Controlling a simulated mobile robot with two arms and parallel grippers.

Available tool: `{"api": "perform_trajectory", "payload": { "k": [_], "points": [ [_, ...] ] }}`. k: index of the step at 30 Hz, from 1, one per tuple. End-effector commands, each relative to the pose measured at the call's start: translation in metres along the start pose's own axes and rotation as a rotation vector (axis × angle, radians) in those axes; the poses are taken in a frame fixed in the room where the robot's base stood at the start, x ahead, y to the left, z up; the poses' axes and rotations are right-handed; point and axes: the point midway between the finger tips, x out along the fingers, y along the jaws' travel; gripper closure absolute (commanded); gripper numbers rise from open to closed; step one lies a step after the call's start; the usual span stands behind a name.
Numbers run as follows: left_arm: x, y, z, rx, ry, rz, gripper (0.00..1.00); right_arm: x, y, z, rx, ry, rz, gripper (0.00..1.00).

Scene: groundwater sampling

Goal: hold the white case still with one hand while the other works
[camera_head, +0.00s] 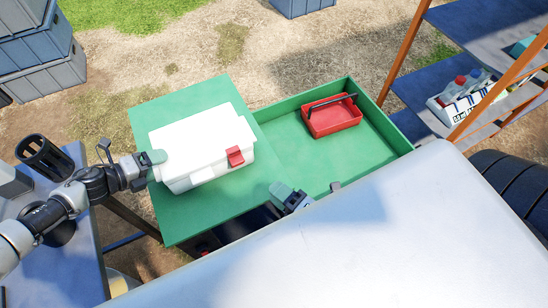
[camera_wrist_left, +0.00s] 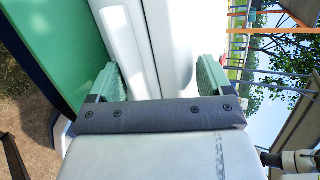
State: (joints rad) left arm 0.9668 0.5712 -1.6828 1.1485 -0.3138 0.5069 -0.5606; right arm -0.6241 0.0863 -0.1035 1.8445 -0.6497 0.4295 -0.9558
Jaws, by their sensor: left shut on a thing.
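The white case (camera_head: 205,143) stands closed on a green board (camera_head: 165,212), with a red latch (camera_head: 235,156) on its front right. My left gripper (camera_head: 152,160) is at the case's left end. In the left wrist view, its two green fingers (camera_wrist_left: 161,78) are on either side of the white case (camera_wrist_left: 155,40), shut on its edge. My right gripper (camera_head: 290,196) is low in the middle, at the near edge of the green tray and apart from the case. Its fingertips are partly hidden by the big white surface, so its opening is unclear.
A green tray (camera_head: 385,158) with a raised rim lies right of the board and holds a red toolbox (camera_head: 333,117). A white bottle rack (camera_head: 462,98) stands on the shelf at right. A large white surface (camera_head: 400,240) fills the lower right. Grey crates (camera_head: 40,65) are stacked at upper left.

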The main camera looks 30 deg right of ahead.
Motion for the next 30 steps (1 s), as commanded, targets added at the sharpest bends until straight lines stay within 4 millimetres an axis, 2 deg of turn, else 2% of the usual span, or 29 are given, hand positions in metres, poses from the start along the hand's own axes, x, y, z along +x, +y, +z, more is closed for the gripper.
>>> {"api": "perform_trajectory", "payload": {
  "k": [1, 6, 7, 10, 16, 20, 30],
  "points": [
    [0.001, 0.009, -0.005, 0.008, 0.005, 0.018, 0.64, 0.000, -0.001, 0.000, 0.000, 0.000, 0.000, 0.64],
    [0.001, 0.009, -0.005, 0.008, 0.005, 0.018, 0.64, 0.000, -0.001, 0.000, 0.000, 0.000, 0.000, 0.64],
    [0.001, 0.009, -0.005, 0.008, 0.005, 0.018, 0.17, 0.000, -0.001, 0.000, 0.000, 0.000, 0.000, 0.64],
    [0.001, 0.009, -0.005, 0.007, 0.006, 0.016, 0.01, 0.000, -0.001, 0.000, 0.000, 0.000, -0.001, 0.64],
    [0.001, 0.006, -0.005, 0.005, 0.007, 0.011, 0.00, 0.000, -0.001, 0.000, 0.000, 0.000, -0.001, 0.64],
    [-0.009, 0.005, -0.004, 0.004, 0.005, 0.010, 0.00, 0.000, -0.001, 0.000, 0.000, 0.000, -0.001, 0.64],
    [-0.078, 0.005, -0.002, 0.005, 0.001, 0.010, 0.00, 0.000, 0.000, 0.000, 0.001, 0.000, -0.001, 0.64]
  ]
}}
